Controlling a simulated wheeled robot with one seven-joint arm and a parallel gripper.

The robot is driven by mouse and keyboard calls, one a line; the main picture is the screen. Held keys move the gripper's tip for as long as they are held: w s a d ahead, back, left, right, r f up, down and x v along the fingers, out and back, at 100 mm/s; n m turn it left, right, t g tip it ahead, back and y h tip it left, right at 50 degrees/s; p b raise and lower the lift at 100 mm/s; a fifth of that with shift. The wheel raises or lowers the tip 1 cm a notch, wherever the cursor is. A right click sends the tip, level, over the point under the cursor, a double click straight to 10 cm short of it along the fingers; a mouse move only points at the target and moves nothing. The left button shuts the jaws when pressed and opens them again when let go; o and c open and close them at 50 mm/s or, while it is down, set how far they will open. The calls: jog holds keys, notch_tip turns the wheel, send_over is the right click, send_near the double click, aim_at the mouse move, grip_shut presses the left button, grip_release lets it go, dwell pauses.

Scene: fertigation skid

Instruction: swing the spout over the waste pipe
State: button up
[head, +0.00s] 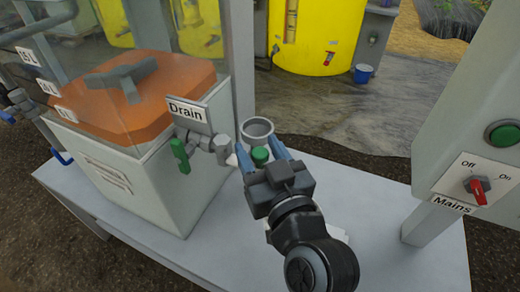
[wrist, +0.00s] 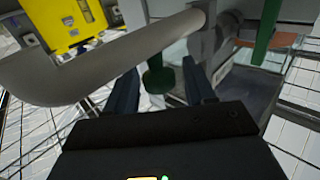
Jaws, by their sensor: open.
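My gripper (head: 257,146) is open, its two blue fingers on either side of a green knob (head: 260,155). In the wrist view the knob (wrist: 158,78) also stands between the fingers, with a visible gap on each side. A grey open ring (head: 257,130), which looks like the mouth of the waste pipe, is just beyond the knob. A grey fitting (head: 222,146) beside the Drain sign leads towards the knob. A thick grey tube (wrist: 100,68) crosses the wrist view; I cannot tell if it is the spout. My gripper hides much of this area.
The Drain valve's green lever (head: 180,155) hangs left of my gripper, by the tank with the orange lid (head: 140,90). The Mains switch panel (head: 474,185) is at the right. The pale bench top (head: 205,225) is clear in front of the tank.

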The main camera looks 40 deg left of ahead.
grip_shut()
dwell(0.4)
jog(key=shift+w+f+b, duration=0.1)
jog(key=shift+b, duration=0.3)
